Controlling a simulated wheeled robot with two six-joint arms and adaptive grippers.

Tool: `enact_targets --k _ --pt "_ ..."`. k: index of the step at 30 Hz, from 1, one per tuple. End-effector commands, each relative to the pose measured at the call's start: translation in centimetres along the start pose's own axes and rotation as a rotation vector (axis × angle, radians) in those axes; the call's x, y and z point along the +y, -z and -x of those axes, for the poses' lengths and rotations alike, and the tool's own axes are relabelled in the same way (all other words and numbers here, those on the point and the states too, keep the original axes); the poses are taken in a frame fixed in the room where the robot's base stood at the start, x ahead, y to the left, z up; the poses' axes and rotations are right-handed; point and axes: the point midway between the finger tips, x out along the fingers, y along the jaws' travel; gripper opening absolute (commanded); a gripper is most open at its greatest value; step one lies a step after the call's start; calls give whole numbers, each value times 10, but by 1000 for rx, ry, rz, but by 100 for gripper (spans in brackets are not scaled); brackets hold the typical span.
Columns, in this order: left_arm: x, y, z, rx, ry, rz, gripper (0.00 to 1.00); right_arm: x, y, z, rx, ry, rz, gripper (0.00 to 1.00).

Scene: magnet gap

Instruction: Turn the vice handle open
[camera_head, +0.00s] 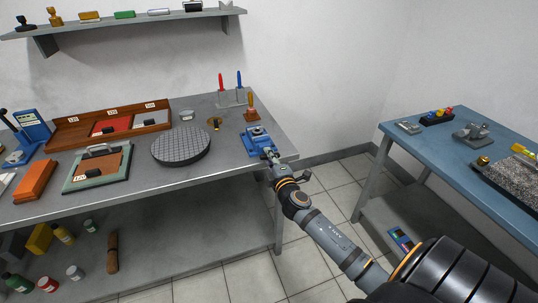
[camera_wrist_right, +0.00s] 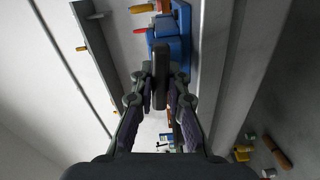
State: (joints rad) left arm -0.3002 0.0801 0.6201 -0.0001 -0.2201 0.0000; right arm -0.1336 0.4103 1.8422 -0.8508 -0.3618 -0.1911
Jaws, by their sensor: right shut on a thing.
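The blue vice (camera_head: 254,143) stands at the right end of the grey workbench. In the right wrist view its blue body (camera_wrist_right: 170,42) is at the top. The dark vice handle (camera_wrist_right: 160,78) points back from the vice, towards the wrist camera. My right gripper (camera_head: 271,157) is at the near side of the vice. In the wrist view my right gripper (camera_wrist_right: 161,97) has its fingers on both sides of the handle and is shut on it. The arm hides part of the handle in the head view. My left gripper is not in view.
A wooden-handled stamp (camera_head: 251,110) stands just behind the vice, and a rack with red and blue tools (camera_head: 232,98) is further back. A round dark plate (camera_head: 181,146) lies to the left. A floor gap separates the bench from a blue table (camera_head: 440,150).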

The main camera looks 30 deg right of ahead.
Motion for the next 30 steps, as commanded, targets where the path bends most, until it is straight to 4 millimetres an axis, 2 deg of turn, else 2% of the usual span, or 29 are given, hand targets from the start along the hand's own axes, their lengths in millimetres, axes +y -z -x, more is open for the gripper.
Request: enact_targets --k 9,26,27,30 --pt "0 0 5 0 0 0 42 -1 0 0 0 1 126 0" --pt "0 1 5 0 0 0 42 -2 0 0 1 2 157 0" --pt "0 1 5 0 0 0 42 -2 0 0 1 2 157 15" --pt "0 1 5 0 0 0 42 -2 0 0 0 2 156 29"
